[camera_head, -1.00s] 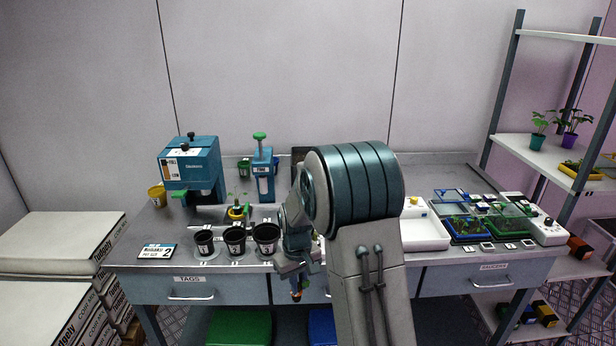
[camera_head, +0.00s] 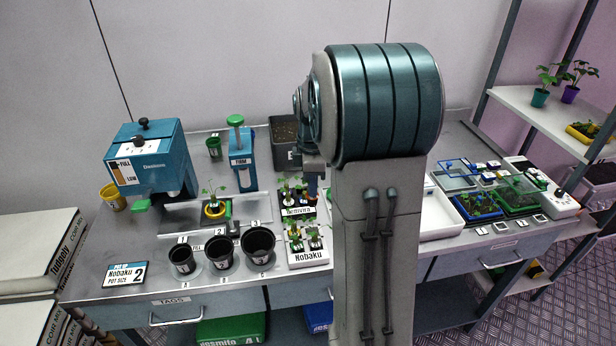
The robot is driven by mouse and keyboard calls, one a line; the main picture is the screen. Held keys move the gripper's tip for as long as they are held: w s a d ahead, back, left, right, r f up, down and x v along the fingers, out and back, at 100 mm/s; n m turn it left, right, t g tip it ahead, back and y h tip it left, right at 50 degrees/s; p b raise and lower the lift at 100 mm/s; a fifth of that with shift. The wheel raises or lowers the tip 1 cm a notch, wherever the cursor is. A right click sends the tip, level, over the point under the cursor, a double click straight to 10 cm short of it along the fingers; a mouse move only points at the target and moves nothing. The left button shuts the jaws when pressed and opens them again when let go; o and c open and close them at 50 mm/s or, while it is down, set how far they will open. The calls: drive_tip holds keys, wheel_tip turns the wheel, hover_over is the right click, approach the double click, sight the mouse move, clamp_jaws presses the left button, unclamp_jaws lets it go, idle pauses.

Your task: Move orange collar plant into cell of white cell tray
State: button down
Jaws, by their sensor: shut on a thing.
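The white cell tray (camera_head: 308,259), labelled Nobaku, sits at the front of the bench, left of my arm, with several small plants standing in it. My gripper (camera_head: 312,172) is above the bench, behind the white tray and beside a dark cell tray (camera_head: 299,211), partly hidden by my arm. It is shut on the orange collar plant, which is mostly hidden; only a small brownish-orange and dark part shows below the jaws. I cannot tell its tilt or exact height.
Three black pots (camera_head: 220,252) stand left of the white tray. Behind them is a plant in a yellow pot (camera_head: 215,209). A blue press (camera_head: 242,160) and a dark soil bin (camera_head: 284,145) stand at the back. A white tray (camera_head: 440,215) is right of my arm.

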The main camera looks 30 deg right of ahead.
drive_tip(key=shift+f+b, duration=4.4)
drive_tip(key=shift+f, duration=1.85)
drive_tip(key=c, duration=1.4)
unclamp_jaws()
drive_tip(key=shift+r, duration=0.1)
drive_tip(key=shift+r+p, duration=3.4)
drive_tip(key=shift+r, duration=1.1)
